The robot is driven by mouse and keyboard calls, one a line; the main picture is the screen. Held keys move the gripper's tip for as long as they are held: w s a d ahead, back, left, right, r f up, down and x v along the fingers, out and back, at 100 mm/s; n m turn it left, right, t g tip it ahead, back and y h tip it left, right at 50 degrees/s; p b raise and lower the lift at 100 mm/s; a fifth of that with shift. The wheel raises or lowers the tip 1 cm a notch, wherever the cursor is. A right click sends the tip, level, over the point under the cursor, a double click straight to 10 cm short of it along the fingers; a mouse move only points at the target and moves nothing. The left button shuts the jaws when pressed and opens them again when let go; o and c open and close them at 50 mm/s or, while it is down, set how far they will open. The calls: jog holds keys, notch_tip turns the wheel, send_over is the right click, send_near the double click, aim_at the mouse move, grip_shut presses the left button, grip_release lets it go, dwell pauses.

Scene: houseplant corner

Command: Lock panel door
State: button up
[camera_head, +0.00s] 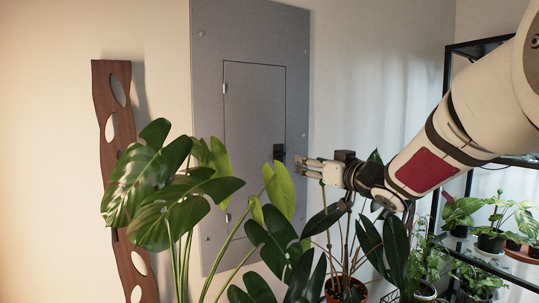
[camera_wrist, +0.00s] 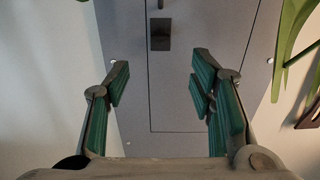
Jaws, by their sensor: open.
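The grey panel door (camera_head: 255,125) sits flush and looks shut in its larger grey panel on the wall. A small dark latch (camera_head: 279,153) is at the door's right edge. Whether the latch is locked I cannot tell.
A large leafy plant (camera_head: 170,190) stands in front of the panel at lower left. A dark-leaved potted plant (camera_head: 345,285) stands below my gripper. A black shelf with potted plants (camera_head: 490,240) is at right. A wavy wooden piece (camera_head: 125,255) is on the left wall.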

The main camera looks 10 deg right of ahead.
aim_at(282, 154)
jog(key=x, duration=1.4)
jog(key=shift+c, duration=0.6)
jog(key=c, duration=1)
